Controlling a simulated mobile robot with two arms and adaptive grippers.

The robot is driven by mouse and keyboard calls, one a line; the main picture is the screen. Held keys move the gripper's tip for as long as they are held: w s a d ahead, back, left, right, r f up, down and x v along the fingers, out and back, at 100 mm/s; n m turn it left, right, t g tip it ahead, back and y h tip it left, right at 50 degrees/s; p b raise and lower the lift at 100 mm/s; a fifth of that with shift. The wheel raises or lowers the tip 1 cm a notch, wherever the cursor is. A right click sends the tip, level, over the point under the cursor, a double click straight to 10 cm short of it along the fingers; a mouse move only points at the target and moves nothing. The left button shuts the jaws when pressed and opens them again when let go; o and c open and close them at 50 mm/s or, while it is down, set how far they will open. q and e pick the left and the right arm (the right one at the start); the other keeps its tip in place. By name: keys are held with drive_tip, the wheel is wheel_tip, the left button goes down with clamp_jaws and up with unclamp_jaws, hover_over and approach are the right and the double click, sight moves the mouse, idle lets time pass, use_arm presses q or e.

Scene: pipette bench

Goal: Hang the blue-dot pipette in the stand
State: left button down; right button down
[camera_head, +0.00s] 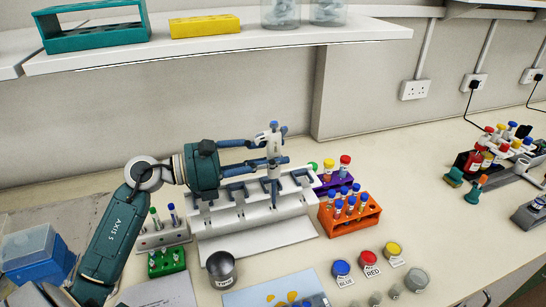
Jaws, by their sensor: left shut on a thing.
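A white pipette (272,142) with a blue-grey top is upright above the right half of the white stand (243,214). My left gripper (277,149) is shut on it, coming in from the left with its fingers around the pipette body. The pipette's lower part is in front of the stand's row of dark slots; I cannot tell whether it rests in a slot or hangs free. A small blue spot shows near its top, too small to be sure of. My right gripper is not in view.
An orange rack (350,228) and a purple rack (322,188) of tubes stand right of the stand. A grey rack (165,237) is left of it. A dark-grey round pot (221,270) and lidded jars (341,269) stand in front. A shelf (230,44) overhangs behind.

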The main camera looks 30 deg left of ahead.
use_arm(q)
drive_tip(key=shift+w+a, duration=0.1)
drive_tip(key=shift+a, duration=0.05)
drive_tip(key=shift+w+a+b, duration=0.55)
drive_tip(key=shift+a+b, duration=0.05)
drive_tip(key=shift+b, duration=0.05)
idle(0.4)
drive_tip(key=shift+b, duration=0.35)
